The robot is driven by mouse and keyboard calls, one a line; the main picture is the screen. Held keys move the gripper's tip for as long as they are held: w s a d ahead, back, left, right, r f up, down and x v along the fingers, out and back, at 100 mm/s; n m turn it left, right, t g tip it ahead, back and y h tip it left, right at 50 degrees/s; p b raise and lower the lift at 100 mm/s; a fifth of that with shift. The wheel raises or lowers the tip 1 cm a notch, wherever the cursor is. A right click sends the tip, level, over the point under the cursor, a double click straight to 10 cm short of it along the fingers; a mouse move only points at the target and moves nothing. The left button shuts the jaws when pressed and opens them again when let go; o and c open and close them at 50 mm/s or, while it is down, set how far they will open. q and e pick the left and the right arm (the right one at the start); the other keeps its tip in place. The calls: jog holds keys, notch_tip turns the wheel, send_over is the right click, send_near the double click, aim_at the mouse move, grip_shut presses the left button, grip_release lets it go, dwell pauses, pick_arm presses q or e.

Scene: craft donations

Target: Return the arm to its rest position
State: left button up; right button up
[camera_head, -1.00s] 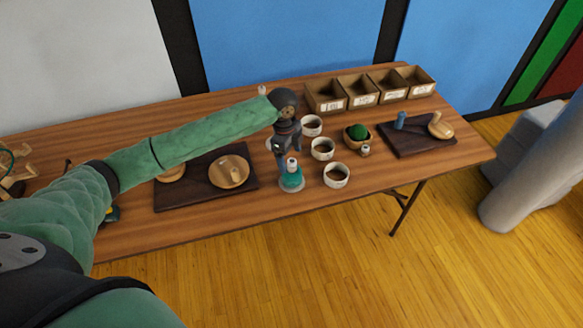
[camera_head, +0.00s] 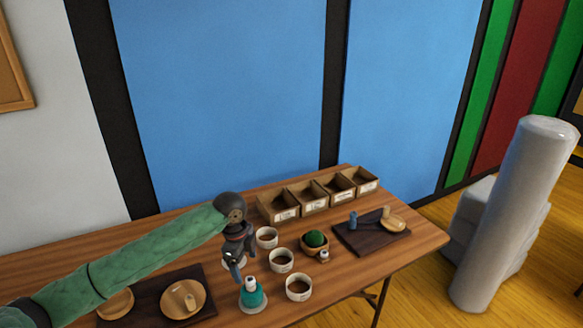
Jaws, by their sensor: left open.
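My left arm comes in from the left in a green sleeve and reaches over the wooden table (camera_head: 345,264). Its dark left gripper (camera_head: 238,279) points down, just behind and left of a teal bottle with a white cap (camera_head: 252,295). The gripper is open. I cannot tell whether its fingertips touch the bottle. My right gripper is out of view.
White cups (camera_head: 299,288) stand right of the bottle, near a bowl with a green ball (camera_head: 315,242). Labelled wooden boxes (camera_head: 277,207) line the back edge. Dark boards (camera_head: 357,240) lie at right and left (camera_head: 143,306). A grey pillar (camera_head: 507,225) stands beyond the table.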

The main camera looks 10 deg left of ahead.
pick_arm(q)
jog(key=s+d+f+n+t+h, duration=0.1)
jog(key=s+d+f+n, duration=0.2)
jog(key=s+d+f, duration=0.35)
jog(key=s+d+f+n+t+h, duration=0.1)
jog(key=s+d+f+n, duration=0.25)
jog(key=s, duration=0.55)
jog(key=s+a+f+n+t+y, duration=0.1)
jog(key=s+a+n+y, duration=0.1)
jog(key=s+a+n, duration=0.6)
jog(key=s+a+f+n+t+y, duration=0.1)
jog(key=s+a+f+n, duration=0.2)
jog(key=s, duration=0.8)
jog(key=s+d+f+g, duration=0.1)
jog(key=s+d+f, duration=0.1)
jog(key=f, duration=1.7)
jog(key=s+d+f+g, duration=0.1)
jog(key=s+d+f, duration=0.1)
jog(key=f, duration=1.7)
jog(key=shift+s, duration=0.6)
